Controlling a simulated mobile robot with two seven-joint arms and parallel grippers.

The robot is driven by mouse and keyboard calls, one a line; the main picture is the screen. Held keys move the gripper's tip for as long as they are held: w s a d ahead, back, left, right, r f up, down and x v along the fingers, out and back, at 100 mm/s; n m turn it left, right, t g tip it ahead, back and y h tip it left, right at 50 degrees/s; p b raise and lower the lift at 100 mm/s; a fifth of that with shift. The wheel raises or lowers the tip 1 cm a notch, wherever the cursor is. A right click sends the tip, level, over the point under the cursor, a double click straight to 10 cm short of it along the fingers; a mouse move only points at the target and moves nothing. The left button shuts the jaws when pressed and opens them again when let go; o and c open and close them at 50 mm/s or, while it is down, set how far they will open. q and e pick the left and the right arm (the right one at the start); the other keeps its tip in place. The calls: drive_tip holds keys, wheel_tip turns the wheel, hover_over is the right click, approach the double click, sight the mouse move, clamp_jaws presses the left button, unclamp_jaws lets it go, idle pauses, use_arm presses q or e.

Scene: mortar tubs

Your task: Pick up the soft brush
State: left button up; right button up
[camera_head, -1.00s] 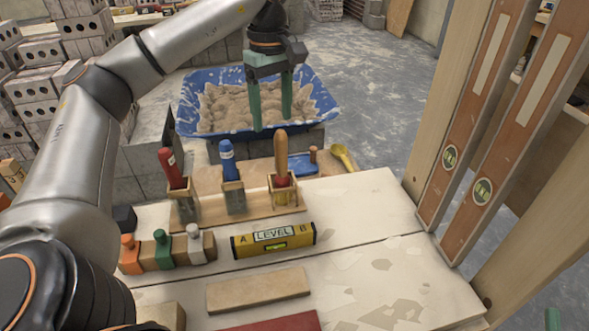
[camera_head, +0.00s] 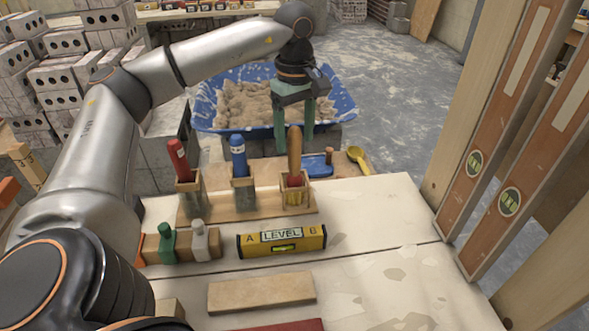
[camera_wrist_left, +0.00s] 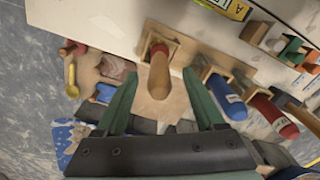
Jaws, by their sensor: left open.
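Three handled tools stand in holders on a wooden rack (camera_head: 250,208): a red handle (camera_head: 179,160), a blue handle (camera_head: 238,155) and a plain wooden handle (camera_head: 295,152). In the left wrist view the wooden handle (camera_wrist_left: 159,75) lies between the open fingers (camera_wrist_left: 159,82), with gaps on both sides. My right gripper is out of view.
A yellow level (camera_head: 282,241) and small coloured-knob blocks (camera_head: 180,243) lie in front of the rack. A blue-handled float (camera_head: 317,166) and a yellow scoop (camera_head: 358,158) lie behind it. A blue mortar tub (camera_head: 340,105) stands beyond. Tall levels lean at the right.

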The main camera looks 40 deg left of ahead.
sight(295, 174)
use_arm(q)
wheel_tip(295, 174, down, 5)
drive_tip(key=shift+f+b, duration=0.1)
drive_tip(key=shift+b, duration=0.9)
drive_tip(key=shift+c, duration=0.2)
clamp_jaws()
